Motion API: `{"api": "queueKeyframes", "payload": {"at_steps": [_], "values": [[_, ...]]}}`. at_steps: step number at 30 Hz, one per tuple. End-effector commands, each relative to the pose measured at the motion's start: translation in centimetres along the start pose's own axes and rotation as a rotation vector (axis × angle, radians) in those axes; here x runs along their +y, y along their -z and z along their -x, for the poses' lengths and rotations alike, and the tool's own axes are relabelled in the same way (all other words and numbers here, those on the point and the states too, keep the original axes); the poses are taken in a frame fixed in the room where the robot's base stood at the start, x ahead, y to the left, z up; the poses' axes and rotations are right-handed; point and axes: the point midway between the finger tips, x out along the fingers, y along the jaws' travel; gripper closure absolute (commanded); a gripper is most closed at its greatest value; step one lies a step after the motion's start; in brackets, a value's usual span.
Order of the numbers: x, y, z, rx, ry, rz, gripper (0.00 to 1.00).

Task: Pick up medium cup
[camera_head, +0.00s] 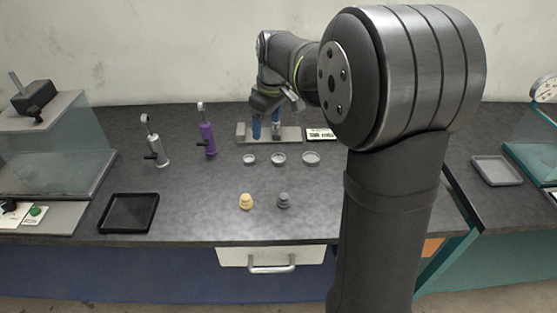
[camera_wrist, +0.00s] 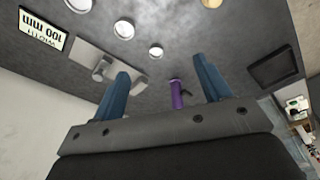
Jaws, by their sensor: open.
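Three shallow grey cups stand in a row on the dark worktop. The medium cup (camera_head: 279,159) is the middle one, between the small cup (camera_head: 249,159) on the left and the large cup (camera_head: 311,158) on the right. In the wrist view the medium cup (camera_wrist: 124,29) is again between the large cup (camera_wrist: 79,4) and the small cup (camera_wrist: 156,51). My gripper (camera_head: 267,130) has blue fingers, spread apart and empty, behind the cups in the head view. In the wrist view my gripper (camera_wrist: 161,66) has no cup between its fingers.
A grey base plate (camera_head: 291,134) and a label card (camera_head: 321,134) lie behind the cups. Yellow (camera_head: 246,202) and grey (camera_head: 283,201) weights stand in front. A black tray (camera_head: 104,226) lies front left.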

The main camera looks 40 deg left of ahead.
Motion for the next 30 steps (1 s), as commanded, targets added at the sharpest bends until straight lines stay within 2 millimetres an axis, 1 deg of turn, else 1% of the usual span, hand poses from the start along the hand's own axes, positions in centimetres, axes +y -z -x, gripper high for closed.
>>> {"api": "queueKeyframes", "payload": {"at_steps": [1, 3, 6, 7, 11, 21, 24, 27, 30], "values": [[2.2, -0.8, -1.0, 0.022, -0.011, -0.108, 0.3], [4.4, -1.6, -1.9, 0.055, -0.027, -0.23, 0.3], [6.3, -2.3, -2.7, 0.087, -0.041, -0.343, 0.3], [6.6, -2.4, -2.9, 0.092, -0.043, -0.361, 0.3], [7.1, -2.5, -4.4, 0.098, -0.045, -0.389, 0.3], [7.5, -1.8, -11.7, 0.095, -0.044, -0.384, 0.3], [7.6, -1.7, -13.4, 0.096, -0.044, -0.383, 0.3], [7.7, -1.5, -14.5, 0.098, -0.045, -0.383, 0.3], [7.8, -1.5, -15.0, 0.098, -0.046, -0.383, 0.3]]}}
